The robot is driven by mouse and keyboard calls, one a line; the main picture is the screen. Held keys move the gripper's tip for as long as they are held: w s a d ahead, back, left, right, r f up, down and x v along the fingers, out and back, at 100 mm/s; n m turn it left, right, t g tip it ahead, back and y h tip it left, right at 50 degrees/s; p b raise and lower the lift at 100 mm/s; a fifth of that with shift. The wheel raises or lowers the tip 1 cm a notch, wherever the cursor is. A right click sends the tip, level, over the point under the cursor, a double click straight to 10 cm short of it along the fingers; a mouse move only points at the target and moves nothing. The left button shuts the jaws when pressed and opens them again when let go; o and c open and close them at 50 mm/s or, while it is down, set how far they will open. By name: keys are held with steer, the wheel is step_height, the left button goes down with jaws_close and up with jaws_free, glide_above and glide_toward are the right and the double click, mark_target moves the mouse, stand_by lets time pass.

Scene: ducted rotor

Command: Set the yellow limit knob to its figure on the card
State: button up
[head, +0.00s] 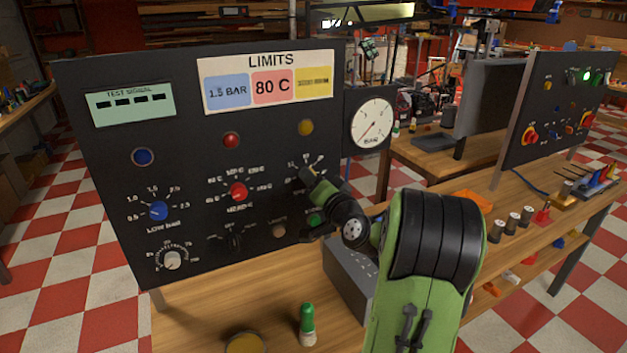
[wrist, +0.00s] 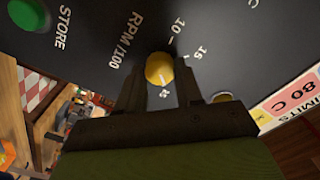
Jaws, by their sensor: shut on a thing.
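The yellow limit knob (wrist: 159,69) sits on the dark panel between my gripper's two fingers (wrist: 158,82), which are closed on its sides. A white line on the knob points toward the wrist view's lower edge, near a small figure that I cannot read. The printed scale by the knob shows 10, 15 and RPM/100. In the head view my gripper (head: 312,182) reaches the panel and hides most of this knob. The LIMITS card (head: 268,80) has blue 1.5 BAR, red 80 C and a yellow field (head: 313,83) whose text is too small to read.
The blue knob (head: 158,211), red knob (head: 238,191) and white knob (head: 173,260) are on the same panel (head: 110,150). A green STORE button (wrist: 29,15) is near the yellow knob. A round gauge (head: 371,123) stands at right. A green-capped item (head: 307,322) stands on the bench.

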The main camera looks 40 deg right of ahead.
steer(key=shift+m+p, duration=2.55)
steer(key=shift+m, duration=3.85)
steer(key=shift+f, duration=0.1)
steer(key=o, duration=1)
steer(key=shift+o, duration=0.2)
steer(key=b+v, duration=0.7)
steer(key=v, duration=0.9)
